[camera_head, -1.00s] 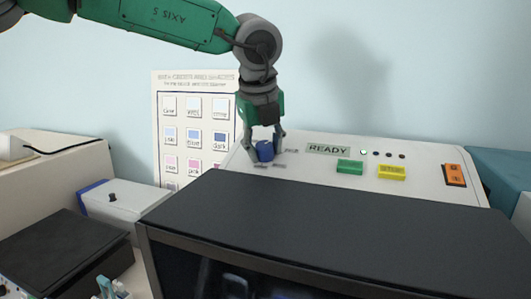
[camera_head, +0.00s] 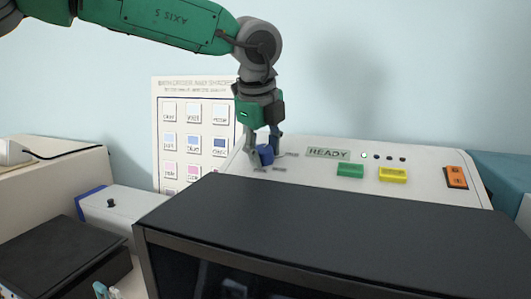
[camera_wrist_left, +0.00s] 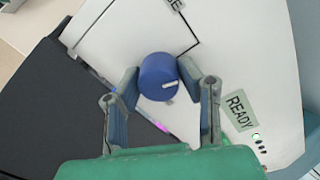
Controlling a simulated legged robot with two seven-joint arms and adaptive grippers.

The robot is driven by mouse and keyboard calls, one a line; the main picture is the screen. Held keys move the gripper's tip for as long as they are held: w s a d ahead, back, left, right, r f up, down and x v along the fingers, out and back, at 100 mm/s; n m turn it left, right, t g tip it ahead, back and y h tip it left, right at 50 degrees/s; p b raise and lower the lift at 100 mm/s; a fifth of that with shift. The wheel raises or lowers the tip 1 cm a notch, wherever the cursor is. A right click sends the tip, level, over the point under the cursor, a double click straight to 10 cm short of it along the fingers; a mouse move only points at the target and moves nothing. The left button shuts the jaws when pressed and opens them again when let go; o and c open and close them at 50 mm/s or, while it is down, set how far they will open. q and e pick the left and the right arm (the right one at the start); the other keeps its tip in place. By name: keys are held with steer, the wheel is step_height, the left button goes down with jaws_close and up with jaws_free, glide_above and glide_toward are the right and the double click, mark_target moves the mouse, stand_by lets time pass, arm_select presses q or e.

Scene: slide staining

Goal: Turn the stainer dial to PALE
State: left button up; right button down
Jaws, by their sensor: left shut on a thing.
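The stainer dial (camera_head: 265,153) is a round blue knob on the left part of the white sloping panel (camera_head: 420,164). In the left wrist view the dial (camera_wrist_left: 158,77) shows a white pointer mark near its edge. My left gripper (camera_head: 264,156) reaches down from above and is shut on the dial, with a finger on either side of it. It also shows in the left wrist view (camera_wrist_left: 160,85). The labels around the dial are mostly hidden or too small to read. My right gripper is not in view.
The panel carries a READY display (camera_head: 328,154), a green button (camera_head: 350,170), a yellow button (camera_head: 393,175) and an orange switch (camera_head: 456,177). A dark cover (camera_head: 330,225) lies in front. A chart (camera_head: 168,112) with colored squares stands behind on the left.

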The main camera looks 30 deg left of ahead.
arm_select(q)
steer(key=shift+w+r, duration=0.15)
steer(key=shift+r, duration=0.1)
steer(key=o, duration=1)
steer(key=shift+o, duration=0.7)
steer(key=shift+a+f, duration=0.1)
steer(key=shift+f, duration=0.1)
steer(key=v, duration=1.2)
